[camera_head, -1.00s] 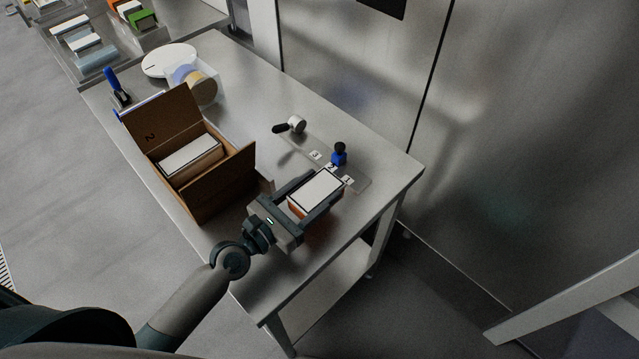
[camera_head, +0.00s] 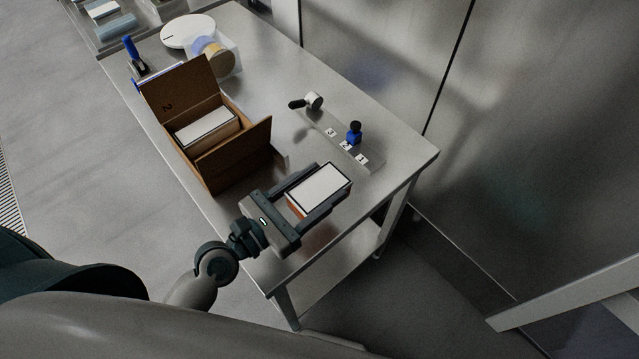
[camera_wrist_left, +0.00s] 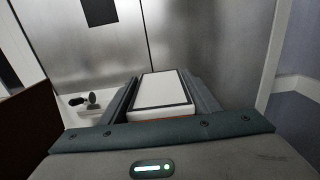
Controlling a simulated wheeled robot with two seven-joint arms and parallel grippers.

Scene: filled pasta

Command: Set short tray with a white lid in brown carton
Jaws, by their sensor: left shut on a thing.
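A short tray with a white lid and dark rim (camera_head: 320,188) is held between the fingers of my left gripper (camera_head: 312,192). Its side below the lid is orange-red. It also shows in the left wrist view (camera_wrist_left: 161,91), between both fingers. The gripper is shut on it above the table's near right part. The brown carton (camera_head: 232,158) stands open on the table, left of the gripper and apart from it. One white-lidded tray (camera_head: 207,126) lies inside the carton, on its far side. My right gripper is not in view.
The steel table (camera_head: 385,130) has a blue-and-black stamp-like item (camera_head: 354,134), numbered labels (camera_head: 345,146) and a white device with a black handle (camera_head: 313,101). Behind the carton are a tape roll (camera_head: 216,58), a round white disc (camera_head: 187,31) and a blue-handled tool (camera_head: 131,50).

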